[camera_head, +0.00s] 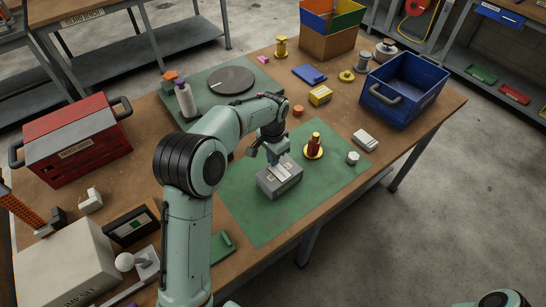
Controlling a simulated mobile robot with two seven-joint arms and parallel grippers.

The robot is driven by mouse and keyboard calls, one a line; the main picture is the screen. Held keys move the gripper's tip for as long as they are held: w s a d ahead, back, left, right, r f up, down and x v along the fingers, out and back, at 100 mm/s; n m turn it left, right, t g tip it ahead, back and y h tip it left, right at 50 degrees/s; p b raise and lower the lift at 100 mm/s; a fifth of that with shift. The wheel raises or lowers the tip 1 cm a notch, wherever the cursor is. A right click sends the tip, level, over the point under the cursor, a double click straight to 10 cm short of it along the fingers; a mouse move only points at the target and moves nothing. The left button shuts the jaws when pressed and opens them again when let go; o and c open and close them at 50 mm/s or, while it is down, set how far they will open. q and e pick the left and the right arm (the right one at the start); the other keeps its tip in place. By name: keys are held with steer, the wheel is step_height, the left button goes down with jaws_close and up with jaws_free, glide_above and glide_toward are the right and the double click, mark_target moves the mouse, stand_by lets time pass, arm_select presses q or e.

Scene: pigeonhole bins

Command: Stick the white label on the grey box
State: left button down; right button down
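The grey box (287,187) sits on the green mat (250,218) near the middle of the table. A white label (282,173) shows at the top of the box, under my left gripper (273,160). The gripper points down just over the box, its fingers close to the label. The fingers are small and partly hidden, so I cannot tell whether they hold the label or whether it lies flat on the box. My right gripper is out of view.
A red and yellow stamp-like piece (314,146) stands close to the right of the box, with a small white cylinder (353,158) beyond. A blue bin (405,90) is at the back right. A red toolbox (75,140) is at the left. The mat's front part is clear.

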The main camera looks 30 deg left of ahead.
arm_select(q)
steer(key=c, duration=1.2)
jaws_free()
steer(key=shift+f, duration=0.1)
steer(key=shift+c, duration=0.2)
